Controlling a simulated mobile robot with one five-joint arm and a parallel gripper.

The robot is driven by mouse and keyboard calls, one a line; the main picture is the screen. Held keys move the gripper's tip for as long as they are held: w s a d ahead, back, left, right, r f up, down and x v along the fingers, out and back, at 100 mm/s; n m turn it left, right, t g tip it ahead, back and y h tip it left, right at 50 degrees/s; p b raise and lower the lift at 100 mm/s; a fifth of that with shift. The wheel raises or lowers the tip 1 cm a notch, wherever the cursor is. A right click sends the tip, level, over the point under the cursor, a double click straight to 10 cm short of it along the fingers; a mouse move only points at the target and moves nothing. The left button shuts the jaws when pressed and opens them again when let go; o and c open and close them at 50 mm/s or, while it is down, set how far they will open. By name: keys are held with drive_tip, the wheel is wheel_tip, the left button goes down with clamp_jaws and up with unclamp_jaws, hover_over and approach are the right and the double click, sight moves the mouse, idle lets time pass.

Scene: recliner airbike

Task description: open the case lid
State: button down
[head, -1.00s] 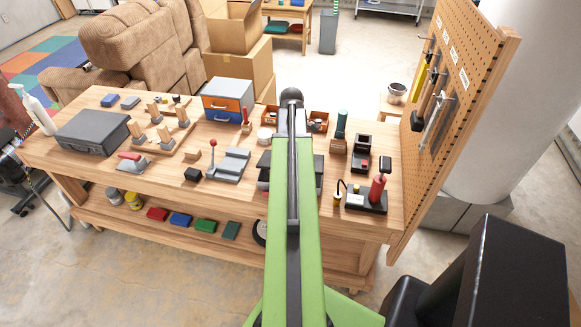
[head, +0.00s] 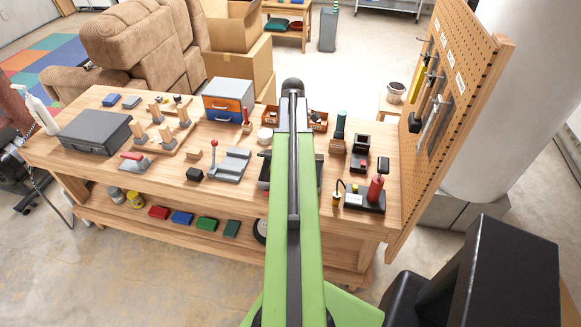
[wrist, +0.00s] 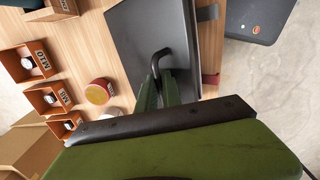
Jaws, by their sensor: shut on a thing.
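A dark grey flat lid (wrist: 138,32) with a bent black handle (wrist: 157,60) fills the top middle of the wrist view. My gripper (wrist: 167,88) has its green fingers together at the handle, shut on it. In the head view, only dark edges of this case (head: 264,172) show beside my green arm, which hides most of it and my gripper. I cannot tell how far the lid is raised. A separate grey case (head: 95,131) lies shut at the bench's left end.
The wooden bench (head: 160,185) also holds a lever fixture (head: 230,165), a drawer box (head: 228,100) and a red-handled tool stand (head: 365,198). Small orange bins (wrist: 28,62) sit beside the lid. A pegboard (head: 455,100) stands at the bench's right end.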

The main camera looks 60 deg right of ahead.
drive_tip(key=shift+w+d+r, duration=0.25)
drive_tip(key=shift+d+r, duration=0.05)
drive_tip(key=shift+d, duration=0.3)
drive_tip(key=shift+w+d+r+p, duration=0.2)
drive_tip(key=shift+d+p, duration=0.1)
drive_tip(key=shift+d, duration=0.1)
drive_tip(key=shift+w+d+r+p, duration=0.2)
drive_tip(key=shift+d+p, duration=0.1)
drive_tip(key=shift+d, duration=0.1)
drive_tip(key=shift+w+d, duration=0.1)
drive_tip(key=shift+d, duration=0.25)
drive_tip(key=shift+r, duration=0.1)
